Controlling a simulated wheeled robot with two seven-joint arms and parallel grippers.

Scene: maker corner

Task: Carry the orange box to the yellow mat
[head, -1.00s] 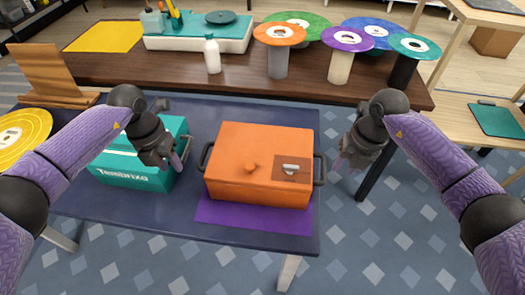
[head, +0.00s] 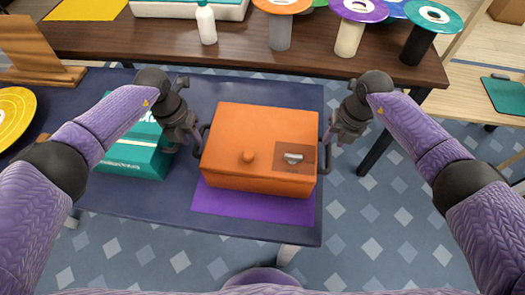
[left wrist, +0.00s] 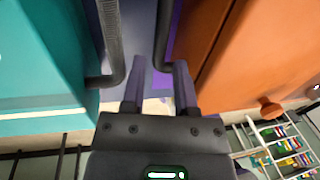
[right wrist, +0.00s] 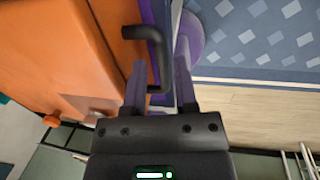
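The orange box (head: 258,130) stands on a purple mat (head: 255,205) on the dark blue table. It has a lid knob and a black handle at each side. The yellow mat (head: 87,9) lies at the far left of the brown table, partly cut off by the picture's top edge. My left gripper (head: 193,143) is open at the box's left handle (left wrist: 163,35), which shows between its fingers in the left wrist view. My right gripper (head: 332,138) is open at the right handle (right wrist: 156,50), which lies between its fingers in the right wrist view.
A teal box (head: 138,158) stands close to my left gripper, its handle near the fingers. A white bottle (head: 206,24) and several coloured discs on stands occupy the brown table (head: 120,42). A wooden stand (head: 40,50) and yellow disc (head: 12,115) are at the left.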

